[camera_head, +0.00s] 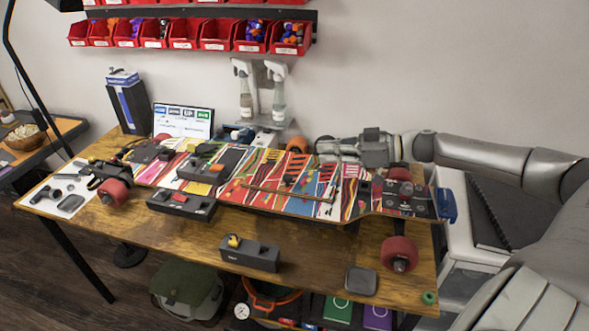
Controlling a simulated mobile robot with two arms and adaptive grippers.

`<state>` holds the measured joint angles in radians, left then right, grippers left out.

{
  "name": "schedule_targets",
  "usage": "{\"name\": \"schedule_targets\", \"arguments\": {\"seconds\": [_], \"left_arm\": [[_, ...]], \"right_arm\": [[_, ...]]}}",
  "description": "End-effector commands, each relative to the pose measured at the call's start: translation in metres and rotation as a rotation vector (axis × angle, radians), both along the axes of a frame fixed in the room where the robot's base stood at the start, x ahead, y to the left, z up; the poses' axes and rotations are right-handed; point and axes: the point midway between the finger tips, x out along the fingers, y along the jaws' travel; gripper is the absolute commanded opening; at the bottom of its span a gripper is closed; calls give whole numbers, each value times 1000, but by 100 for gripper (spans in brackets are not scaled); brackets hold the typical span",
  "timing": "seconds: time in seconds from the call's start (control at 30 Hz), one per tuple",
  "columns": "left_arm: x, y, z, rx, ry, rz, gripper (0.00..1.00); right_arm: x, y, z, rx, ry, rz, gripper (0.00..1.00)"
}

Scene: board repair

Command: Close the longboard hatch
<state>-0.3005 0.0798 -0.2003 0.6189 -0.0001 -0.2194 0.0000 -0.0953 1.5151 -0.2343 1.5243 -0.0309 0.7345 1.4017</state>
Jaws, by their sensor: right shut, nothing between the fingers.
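The longboard (160,172) lies across the wooden table, its deck striped in red, white, yellow and blue. A thin brown edge (290,194) on the middle of the deck looks like part of the hatch outline. I cannot tell from this view how far the hatch stands open. My right gripper (322,148) comes in from the right over the back side of the deck. It is shut and empty, close to the deck's rear edge; contact cannot be made out. My left gripper is not in view.
A red wheel (398,254) is at the front right and another wheel (114,192) at the left. Spray bottles (277,95) and a small screen (183,120) stand behind. Red bins (183,36) hang on the wall.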

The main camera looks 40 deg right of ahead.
Motion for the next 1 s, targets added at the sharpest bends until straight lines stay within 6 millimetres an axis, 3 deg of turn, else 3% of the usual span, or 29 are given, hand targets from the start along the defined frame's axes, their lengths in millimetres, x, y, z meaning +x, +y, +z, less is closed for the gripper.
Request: {"name": "schedule_targets", "arguments": {"seconds": [0.13,0.47,0.9,1.0], "left_arm": [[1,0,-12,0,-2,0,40],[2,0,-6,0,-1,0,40],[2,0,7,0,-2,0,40],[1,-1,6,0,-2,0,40]], "right_arm": [[9,7,-3,0,-9,-2,0],[25,21,-6,2,-6,-4,0],[63,55,-16,2,-6,-3,0],[62,55,-37,1,2,-5,0]]}}
